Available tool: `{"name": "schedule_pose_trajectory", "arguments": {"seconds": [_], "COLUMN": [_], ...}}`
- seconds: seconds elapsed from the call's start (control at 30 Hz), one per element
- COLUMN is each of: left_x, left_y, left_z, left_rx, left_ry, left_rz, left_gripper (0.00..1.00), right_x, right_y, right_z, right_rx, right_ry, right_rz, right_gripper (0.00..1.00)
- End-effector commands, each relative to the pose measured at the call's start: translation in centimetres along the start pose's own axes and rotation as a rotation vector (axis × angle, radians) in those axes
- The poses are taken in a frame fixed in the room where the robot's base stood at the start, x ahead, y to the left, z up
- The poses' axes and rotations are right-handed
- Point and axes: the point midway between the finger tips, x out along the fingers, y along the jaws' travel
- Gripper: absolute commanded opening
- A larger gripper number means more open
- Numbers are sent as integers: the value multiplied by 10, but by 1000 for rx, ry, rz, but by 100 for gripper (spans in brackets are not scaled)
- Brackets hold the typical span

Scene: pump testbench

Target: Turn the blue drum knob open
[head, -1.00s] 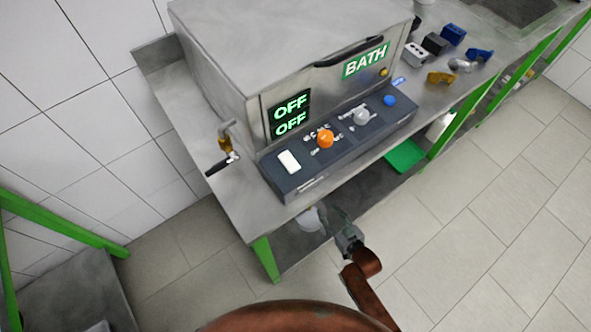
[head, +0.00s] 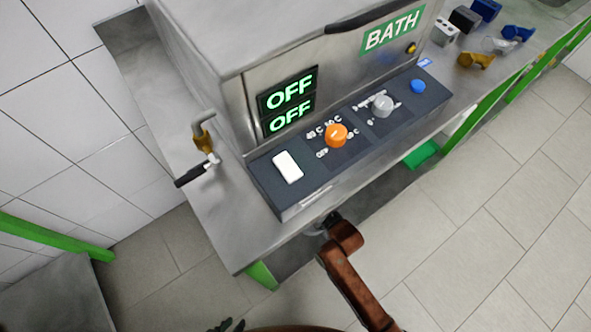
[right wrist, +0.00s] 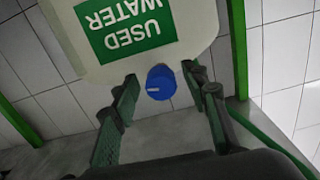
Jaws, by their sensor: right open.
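The blue drum knob (right wrist: 160,82) shows in the right wrist view on a pale drum (right wrist: 198,28) with a green "USED WATER" label. A light line marks the knob's face. My right gripper (right wrist: 159,75) is open, with one finger on each side of the knob; I cannot tell whether either touches it. In the head view the right gripper is mostly hidden at the bench's front edge. Dark fingers of my left gripper (head: 228,325) just show at the bottom edge; their opening is unclear.
A steel bath unit (head: 225,35) with two "OFF" displays stands on the bench. Its panel (head: 310,197) has an orange knob (head: 336,135), a grey knob and a blue button. A tap (head: 200,145) is at left. A green tray (head: 422,154) lies below the bench.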

Motion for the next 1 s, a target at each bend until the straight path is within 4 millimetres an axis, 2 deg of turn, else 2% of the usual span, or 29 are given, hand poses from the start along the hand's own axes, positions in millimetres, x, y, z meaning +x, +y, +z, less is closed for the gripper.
{"name": "schedule_pose_trajectory", "arguments": {"seconds": [0.13,0.4,1.0], "left_x": [6,6,6], "left_y": [2,2,2], "left_z": [-2,-3,-3], "left_rx": [-4,-4,-4], "left_ry": [24,28,28], "left_rz": [7,8,7], "left_gripper": [26,26,26], "right_x": [7,8,7], "right_y": [0,0,1], "right_z": [1,0,0], "right_rx": [0,-1,-1], "right_ry": [-1,-1,-1], "right_rz": [0,0,1], "right_gripper": [41,41,0]}}
